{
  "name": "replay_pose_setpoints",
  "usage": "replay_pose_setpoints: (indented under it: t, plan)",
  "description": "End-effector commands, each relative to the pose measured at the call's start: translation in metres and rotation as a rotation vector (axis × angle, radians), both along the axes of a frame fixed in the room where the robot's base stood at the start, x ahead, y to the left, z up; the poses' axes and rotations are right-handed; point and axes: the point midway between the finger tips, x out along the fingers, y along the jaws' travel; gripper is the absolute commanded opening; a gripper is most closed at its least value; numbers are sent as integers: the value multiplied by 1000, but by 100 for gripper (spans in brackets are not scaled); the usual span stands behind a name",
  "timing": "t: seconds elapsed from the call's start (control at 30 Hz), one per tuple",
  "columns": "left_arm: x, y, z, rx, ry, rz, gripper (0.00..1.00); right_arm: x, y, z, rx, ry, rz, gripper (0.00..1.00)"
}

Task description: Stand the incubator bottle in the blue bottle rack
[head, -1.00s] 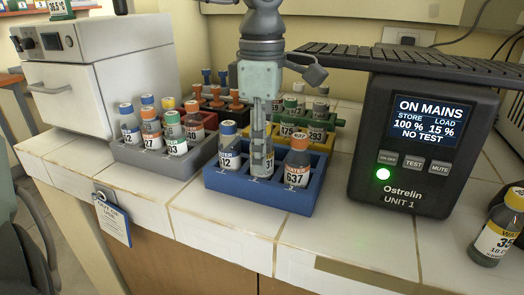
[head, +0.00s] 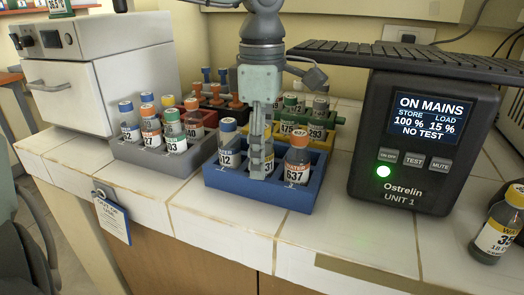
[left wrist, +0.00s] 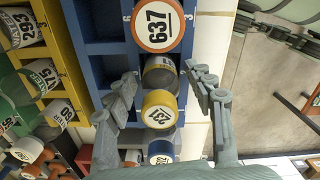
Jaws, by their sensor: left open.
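The blue bottle rack (head: 262,192) stands on the tiled counter near its front edge; it also shows in the left wrist view (left wrist: 100,28). A yellow-capped bottle (left wrist: 158,112) stands in the rack, between a blue-capped bottle (head: 228,150) and an orange-capped bottle marked 637 (head: 298,160). In the head view it is mostly hidden behind my left gripper (head: 261,168). My left gripper is open, pointing down, with its fingers on either side of the yellow-capped bottle, apart from its cap in the left wrist view (left wrist: 165,90). My right gripper is out of view.
A grey rack (head: 150,160) of several bottles stands to the left, with red and yellow racks behind. A black power unit (head: 425,145) stands close on the right. The front counter strip is clear.

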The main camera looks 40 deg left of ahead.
Motion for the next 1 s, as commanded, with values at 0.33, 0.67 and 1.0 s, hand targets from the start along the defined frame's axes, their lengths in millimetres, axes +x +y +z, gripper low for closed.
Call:
replay_pose_setpoints:
  t: [0.33, 0.67, 1.0]
  plan:
    - [1, 0, 48, 1, -7, 2, 54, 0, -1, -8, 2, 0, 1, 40]
    - [0, 0, 110, 0, -1, 0, 54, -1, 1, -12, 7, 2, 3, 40]
    - [0, 0, 123, 0, 1, -2, 54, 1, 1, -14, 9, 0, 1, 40]
